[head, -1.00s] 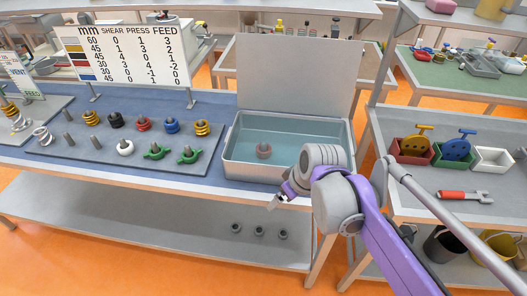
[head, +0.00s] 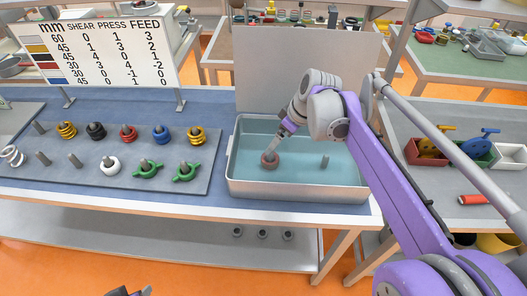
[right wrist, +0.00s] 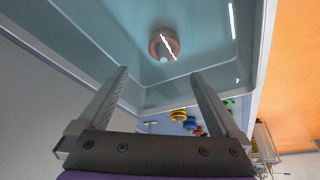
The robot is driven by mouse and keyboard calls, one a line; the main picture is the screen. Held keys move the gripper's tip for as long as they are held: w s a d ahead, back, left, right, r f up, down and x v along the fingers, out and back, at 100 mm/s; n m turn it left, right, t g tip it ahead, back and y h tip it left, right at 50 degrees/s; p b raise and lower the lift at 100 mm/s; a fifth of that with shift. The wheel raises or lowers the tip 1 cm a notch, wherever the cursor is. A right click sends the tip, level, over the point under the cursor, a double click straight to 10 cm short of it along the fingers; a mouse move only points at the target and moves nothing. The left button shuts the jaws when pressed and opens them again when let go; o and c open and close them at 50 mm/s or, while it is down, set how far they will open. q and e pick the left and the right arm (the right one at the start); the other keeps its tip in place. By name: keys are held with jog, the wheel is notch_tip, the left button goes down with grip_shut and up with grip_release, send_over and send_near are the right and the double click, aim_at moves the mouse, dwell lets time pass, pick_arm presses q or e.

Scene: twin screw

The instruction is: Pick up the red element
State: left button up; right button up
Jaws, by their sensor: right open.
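A dull red ring-shaped element (head: 269,160) sits in the blue-green basin (head: 240,187), left of its middle. My right gripper (head: 277,146) reaches down into the basin at the element. In the right wrist view the element (right wrist: 163,44) lies beyond the tips of my open right gripper (right wrist: 160,76), with nothing between the fingers. A brighter red element (head: 128,134) sits on a peg of the grey board (head: 60,182) to the left. A dark tip at the bottom edge looks like my left gripper (head: 130,292); its jaws are mostly out of frame.
The raised lid (head: 290,75) stands behind the basin. The board holds yellow, black, blue, white and green elements. A sign (head: 95,50) stands behind the board.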

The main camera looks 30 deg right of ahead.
aim_at(273, 155)
jog(key=f, duration=0.3)
jog(key=shift+a+f, duration=0.25)
jog(key=shift+a, duration=0.1)
jog(key=shift+w+f, duration=0.35)
jog(key=shift+f, duration=0.25)
jog(key=x, duration=0.5)
jog(key=shift+s, duration=0.25)
grip_shut()
